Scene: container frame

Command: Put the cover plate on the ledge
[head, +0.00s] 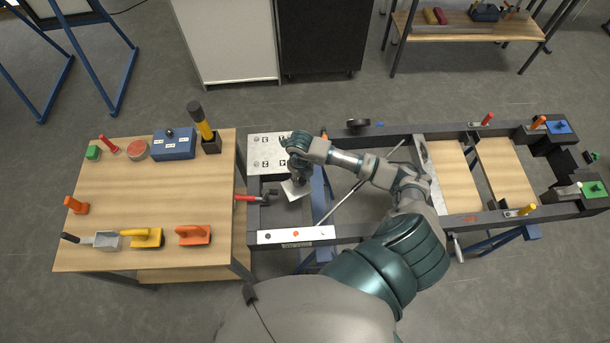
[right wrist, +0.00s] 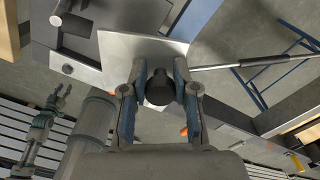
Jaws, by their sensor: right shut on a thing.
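The cover plate is a light square plate (head: 295,191) with a black knob (right wrist: 159,88). In the head view it hangs tilted over the dark left bay of the frame. In the right wrist view the plate (right wrist: 120,60) lies beyond the fingertips. My right gripper (head: 301,180) is shut on the knob, with one finger on each side (right wrist: 158,85). A pale strip with dots (head: 270,237) runs along the bay's near side, and a pale plate with marks (head: 256,141) lies at its far side. I cannot tell which is the ledge. My left gripper (right wrist: 63,92) shows small in the right wrist view.
A red-handled clamp (head: 247,198) sits on the bay's left edge, close to the plate. A grey rod (head: 345,199) slants across the frame right of it. A wooden table (head: 135,195) with tools and blocks stands left. Wooden boards (head: 453,177) fill the frame's right part.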

